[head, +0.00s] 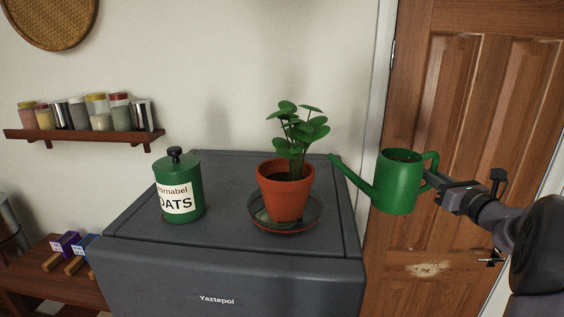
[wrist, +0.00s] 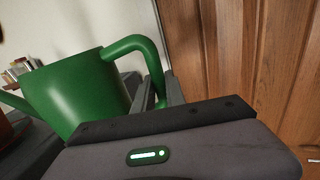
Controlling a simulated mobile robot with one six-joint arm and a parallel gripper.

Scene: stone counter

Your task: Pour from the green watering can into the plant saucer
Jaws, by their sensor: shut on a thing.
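The green watering can (head: 399,182) is held in the air at the right, beside the dark counter-like top. Its spout points left and up, with the tip near the plant. My gripper (head: 432,180) is shut on the can's handle at its right side. In the wrist view the watering can (wrist: 80,92) fills the left, with its handle (wrist: 150,58) reaching to the jaws (wrist: 165,92). The plant saucer (head: 268,226) is a dark, clear-looking dish with a reddish line. A terracotta pot (head: 285,195) with a leafy plant stands in it. No stream shows at the spout.
A green oats canister (head: 179,190) stands left of the pot on the dark grey Yaztepol unit (head: 230,270). A wall shelf (head: 85,133) holds several jars. A wooden door (head: 450,90) is behind the can. Free surface lies between canister and saucer.

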